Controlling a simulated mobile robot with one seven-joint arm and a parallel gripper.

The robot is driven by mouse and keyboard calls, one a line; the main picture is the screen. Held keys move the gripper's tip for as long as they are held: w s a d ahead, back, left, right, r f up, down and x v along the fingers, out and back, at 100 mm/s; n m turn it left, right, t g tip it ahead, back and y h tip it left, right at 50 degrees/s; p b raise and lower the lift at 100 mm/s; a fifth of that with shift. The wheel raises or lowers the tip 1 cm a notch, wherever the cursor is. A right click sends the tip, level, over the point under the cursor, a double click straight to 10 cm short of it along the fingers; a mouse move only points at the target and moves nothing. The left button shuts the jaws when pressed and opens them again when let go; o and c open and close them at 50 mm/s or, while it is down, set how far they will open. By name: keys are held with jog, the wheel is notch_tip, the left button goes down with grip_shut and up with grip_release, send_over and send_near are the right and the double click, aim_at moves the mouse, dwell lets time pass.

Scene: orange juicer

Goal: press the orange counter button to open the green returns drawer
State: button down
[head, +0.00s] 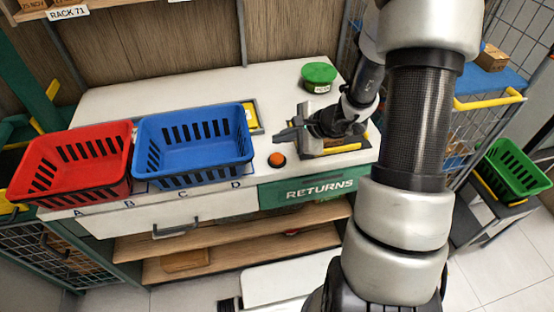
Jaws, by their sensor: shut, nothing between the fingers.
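The orange button (277,160) sits on the white counter, right of the blue basket and near the front edge. The green returns drawer (312,190) is in the counter's front face, below and right of the button, and looks flush with the front. My gripper (280,134) is shut and empty. It points left over the counter, and in the picture its tips are just behind and above the button. I cannot tell its exact height, but it appears apart from the button.
A blue basket (194,172) and a red basket (72,192) stand on the counter's left half. A green round container (319,73) stands at the back. A white drawer with a handle (140,221) and wooden shelves (225,238) are below. A green basket (517,167) is at right.

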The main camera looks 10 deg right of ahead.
aim_at(281, 158)
notch_tip(281, 158, down, 3)
jog(key=shift+f+b, duration=0.15)
jog(key=shift+b, duration=0.9)
jog(key=shift+f+b, duration=0.45)
jog(key=shift+b, duration=0.2)
jog(key=shift+f, duration=0.15)
dwell(0.5)
jog(key=shift+f+b, duration=0.35)
jog(key=shift+b, duration=0.4)
